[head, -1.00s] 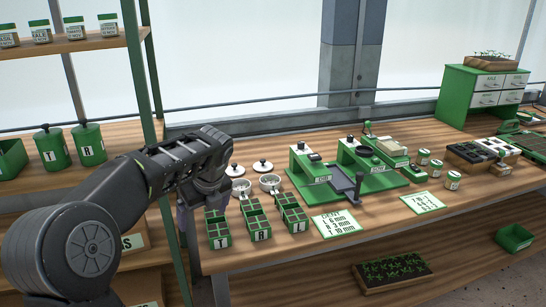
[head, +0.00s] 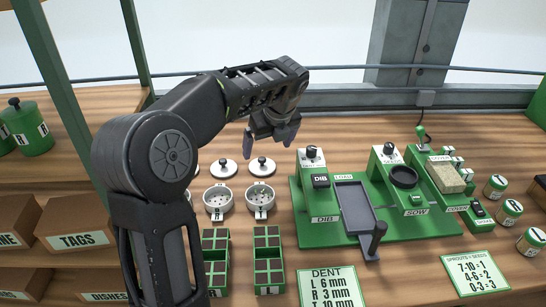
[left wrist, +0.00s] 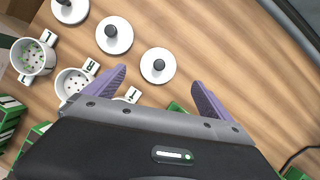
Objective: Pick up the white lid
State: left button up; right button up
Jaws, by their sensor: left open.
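Several white lids with black knobs lie on the wooden bench. The head view shows the left lid (head: 223,168) and the right lid (head: 262,166), behind the white pots. The left wrist view shows three lids in a row: one at the top edge (left wrist: 70,10), a middle lid (left wrist: 114,36) and the lid nearest my fingers (left wrist: 158,66). My left gripper (head: 268,138) is open and empty, above the bench near the right lid. In the left wrist view that lid appears between my purple fingertips (left wrist: 158,76), not gripped. My right gripper is out of view.
White perforated pots (head: 219,202) (head: 260,200) stand in front of the lids, with green seed trays (head: 268,262) nearer. The green dibbing and sowing station (head: 375,215) stands to the right. Bare bench lies behind the lids.

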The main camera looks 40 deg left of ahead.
aim_at(263, 160)
pick_arm(q)
jog(key=shift+s+r, duration=0.1)
jog(key=shift+s, duration=0.15)
jog(key=shift+w+a+f, duration=0.2)
jog(key=shift+f, duration=0.35)
jog(key=shift+x, duration=0.75)
jog(key=shift+f, duration=0.1)
jog(key=x, duration=0.5)
jog(key=shift+w+a, duration=0.1)
jog(key=shift+c, duration=0.3)
jog(key=c, duration=1.3)
jog(key=shift+c, duration=0.2)
